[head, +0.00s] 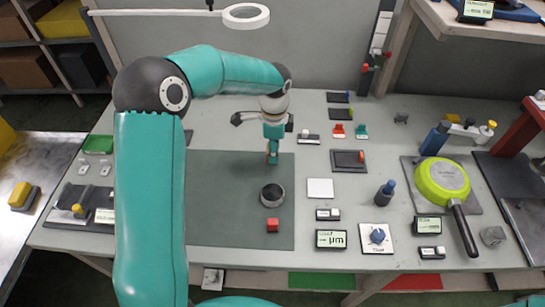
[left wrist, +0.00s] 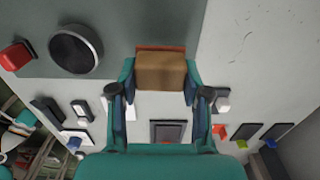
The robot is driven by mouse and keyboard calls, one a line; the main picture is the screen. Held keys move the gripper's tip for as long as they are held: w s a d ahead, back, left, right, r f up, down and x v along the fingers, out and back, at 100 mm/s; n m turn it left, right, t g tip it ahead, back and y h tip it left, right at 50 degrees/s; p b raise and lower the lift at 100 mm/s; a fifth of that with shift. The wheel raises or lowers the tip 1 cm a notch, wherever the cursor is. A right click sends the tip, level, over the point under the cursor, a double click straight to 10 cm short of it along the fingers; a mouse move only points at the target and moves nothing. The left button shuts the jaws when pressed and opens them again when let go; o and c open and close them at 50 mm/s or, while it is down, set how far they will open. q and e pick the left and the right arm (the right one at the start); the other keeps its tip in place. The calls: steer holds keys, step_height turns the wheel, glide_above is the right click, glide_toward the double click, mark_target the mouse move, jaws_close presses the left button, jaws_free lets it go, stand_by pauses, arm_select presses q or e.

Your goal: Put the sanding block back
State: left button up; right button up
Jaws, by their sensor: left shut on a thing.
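The sanding block (left wrist: 161,72) is a tan-brown block with a reddish edge. It sits between the two fingers of my left gripper (left wrist: 160,78), which is shut on it. In the head view my left gripper (head: 272,150) points down over the far right part of the dark green mat (head: 225,215). Only a small orange-brown part of the block (head: 272,158) shows below the fingers there. I cannot tell whether its underside touches the mat. My right gripper is not in view.
A dark round ring (head: 272,194) and a red cube (head: 272,225) are on the mat. A dark square tray (head: 345,163) and a white square plate (head: 320,188) lie to its right. A green pan (head: 442,180) is further right.

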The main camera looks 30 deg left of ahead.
mark_target(274, 165)
arm_select(q)
steer(key=shift+f, duration=2.1)
steer(key=shift+s, duration=0.1)
steer(key=o, duration=1.1)
steer(key=shift+f, duration=0.1)
step_height(274, 165, up, 12)
steer(key=shift+r, duration=0.15)
